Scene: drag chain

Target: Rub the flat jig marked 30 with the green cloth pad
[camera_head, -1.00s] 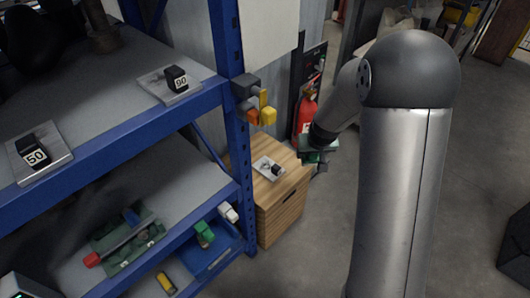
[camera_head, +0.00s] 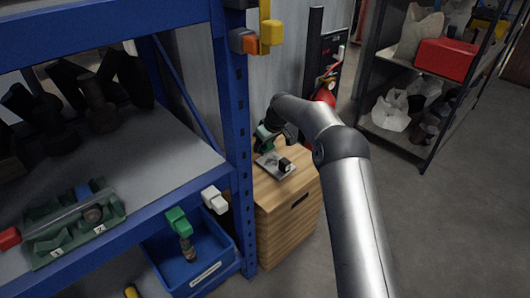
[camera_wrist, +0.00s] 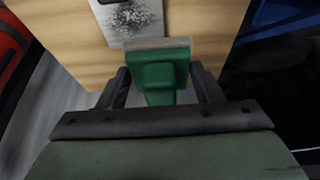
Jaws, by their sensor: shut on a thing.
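A flat metal jig (camera_head: 275,174) lies on top of the wooden cabinet, with a small black block at its right end. Its number cannot be read from here. In the wrist view the jig (camera_wrist: 138,36) shows a dark speckled patch on its bare face. My gripper (camera_wrist: 162,84) is shut on the green cloth pad (camera_wrist: 158,55), a green block with a greyish front edge. The pad is at the jig's near edge in that view; I cannot tell whether they touch. In the head view my gripper (camera_head: 266,138) is at the jig's far left side.
The wooden cabinet (camera_head: 285,220) stands beside the blue rack post (camera_head: 238,130). A blue bin (camera_head: 190,268) holding a green-topped tool is on the low shelf. A red extinguisher (camera_head: 325,96) stands behind the cabinet. Open floor (camera_head: 440,220) lies to the right.

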